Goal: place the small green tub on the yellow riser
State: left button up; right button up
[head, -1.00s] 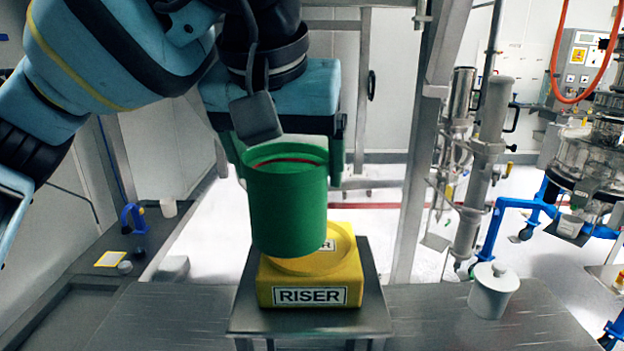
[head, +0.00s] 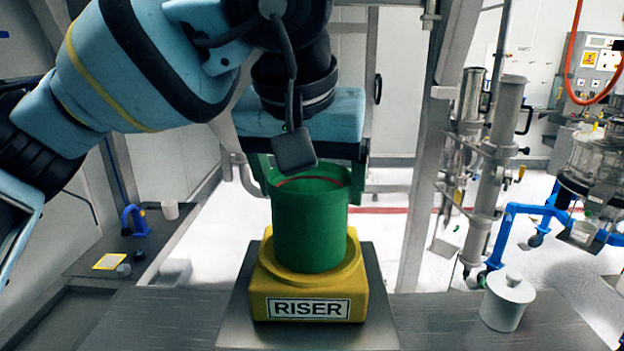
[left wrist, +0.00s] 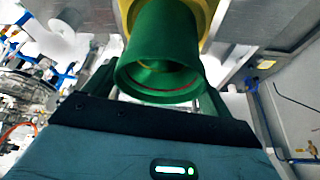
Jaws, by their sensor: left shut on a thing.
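The small green tub (head: 309,228) is upright over the yellow riser (head: 262,290), its base within the riser's round rim. I cannot tell whether it touches the riser's top. My left gripper (head: 310,180) is shut on the tub near its upper part. In the left wrist view, the green tub (left wrist: 160,50) sits between the gripper's green fingers (left wrist: 160,85), with the yellow riser (left wrist: 208,12) beyond it. My right gripper is not in view.
The riser stands on a raised metal plate (head: 235,325) on a grey bench. A white lidded jar (head: 507,300) stands to the right. A blue clamp-like item (head: 136,220) and a white cup (head: 170,209) are at the left.

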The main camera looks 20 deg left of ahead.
pick_arm(q)
jog(key=o, duration=1.2)
jog(key=shift+c, duration=0.2)
jog(key=s+r, duration=0.2)
jog(key=s, duration=0.5)
jog(key=s+d+r, duration=0.1)
jog(key=s+r, duration=0.1)
jog(key=s, duration=0.5)
jog(key=shift+r, duration=0.4)
jog(key=shift+d, duration=0.1)
